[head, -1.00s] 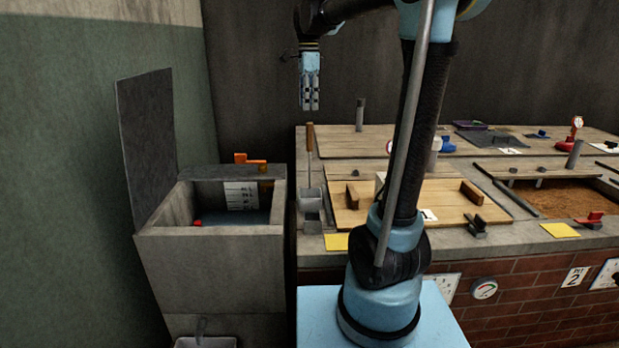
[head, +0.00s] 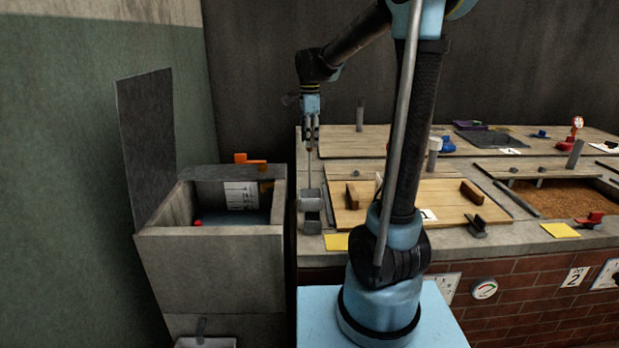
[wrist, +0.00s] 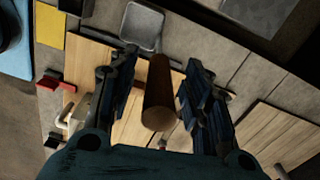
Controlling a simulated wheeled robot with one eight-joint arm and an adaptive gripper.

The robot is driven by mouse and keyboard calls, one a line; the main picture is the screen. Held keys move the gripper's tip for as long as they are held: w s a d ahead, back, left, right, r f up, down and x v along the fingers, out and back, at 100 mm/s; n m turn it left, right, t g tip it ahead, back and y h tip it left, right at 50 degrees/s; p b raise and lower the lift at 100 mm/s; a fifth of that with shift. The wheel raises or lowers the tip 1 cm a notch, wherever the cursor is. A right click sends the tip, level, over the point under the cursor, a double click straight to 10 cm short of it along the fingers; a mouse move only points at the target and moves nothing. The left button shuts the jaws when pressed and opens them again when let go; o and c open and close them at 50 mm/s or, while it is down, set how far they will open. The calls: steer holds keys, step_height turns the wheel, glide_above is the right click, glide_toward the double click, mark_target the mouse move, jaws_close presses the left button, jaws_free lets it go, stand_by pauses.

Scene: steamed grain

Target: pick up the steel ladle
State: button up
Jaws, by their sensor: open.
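The steel ladle stands upright at the left end of the brick counter, its grey cup (head: 311,201) low and its thin shaft rising to a brown wooden handle. My gripper (head: 311,145) points down over the top of the ladle. In the wrist view the wooden handle (wrist: 158,95) lies between the two open fingers (wrist: 160,100), with a gap on both sides. The ladle's square grey cup (wrist: 142,27) shows beyond the handle. In the head view the fingers largely cover the handle.
A concrete tank (head: 215,245) with a raised lid stands left of the counter. A wooden lid (head: 420,205) with handle blocks lies right of the ladle. A yellow card (head: 336,242) lies in front. A post (head: 360,115) stands behind.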

steer(key=shift+f, duration=0.85)
jaws_close()
steer(key=shift+r, duration=0.15)
step_height(320, 180, up, 10)
steer(key=shift+f, duration=0.1)
steer(key=c, duration=0.7)
jaws_free()
jaws_close()
